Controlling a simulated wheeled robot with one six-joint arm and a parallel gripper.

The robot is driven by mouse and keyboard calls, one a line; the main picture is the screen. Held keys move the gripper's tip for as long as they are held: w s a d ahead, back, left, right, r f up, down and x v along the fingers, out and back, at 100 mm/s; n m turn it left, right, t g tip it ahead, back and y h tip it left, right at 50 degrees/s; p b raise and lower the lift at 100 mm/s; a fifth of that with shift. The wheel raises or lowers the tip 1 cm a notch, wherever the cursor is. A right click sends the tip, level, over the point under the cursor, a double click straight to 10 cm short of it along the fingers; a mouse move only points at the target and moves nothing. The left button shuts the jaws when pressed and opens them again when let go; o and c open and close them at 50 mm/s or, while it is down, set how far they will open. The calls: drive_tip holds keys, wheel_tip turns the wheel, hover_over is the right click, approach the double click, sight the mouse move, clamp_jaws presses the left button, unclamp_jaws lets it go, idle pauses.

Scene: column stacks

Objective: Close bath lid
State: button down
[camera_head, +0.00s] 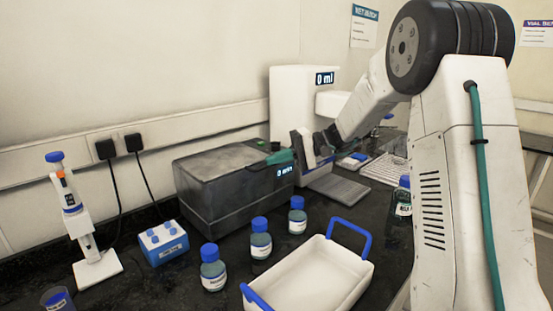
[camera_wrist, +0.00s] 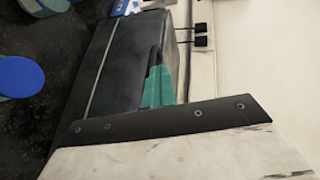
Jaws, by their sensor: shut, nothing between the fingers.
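The bath is a dark grey box (camera_head: 225,190) on the bench, left of centre in the head view, with a small "0 min" display on its right end. Its lid (camera_head: 215,163) lies flat across the top and looks down, with no clear gap. My gripper (camera_head: 272,157) reaches in from the right, with its teal fingertips at the lid's right end; I cannot tell whether they touch it. In the wrist view the shut, empty fingertips (camera_wrist: 158,86) are in front of the dark box (camera_wrist: 125,65), which has a thin light seam along its side.
Several blue-capped bottles (camera_head: 261,240) stand before the bath. A white tray with blue handles (camera_head: 300,280) is at front centre. A blue vial block (camera_head: 163,243) and a pipette on a stand (camera_head: 75,215) are left. A white dispenser (camera_head: 292,100) reading "0 ml" stands behind.

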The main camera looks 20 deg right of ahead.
drive_tip(key=v, duration=0.8)
drive_tip(key=s+a+f+m+g+h, duration=0.3)
drive_tip(key=s+f+h, duration=0.25)
drive_tip(key=s, duration=0.45)
drive_tip(key=s+a+r+n+t+h, duration=0.1)
drive_tip(key=s+h, duration=0.3)
drive_tip(key=s, duration=0.9)
drive_tip(key=s+a+n+t+h, duration=0.1)
drive_tip(key=s+h, duration=0.4)
drive_tip(key=s, duration=0.9)
drive_tip(key=shift+s+a+r+n+t, duration=0.2)
drive_tip(key=shift+a+r+n+t, duration=0.15)
drive_tip(key=shift+a+n, duration=0.8)
drive_tip(key=shift+a+m+h, duration=0.25)
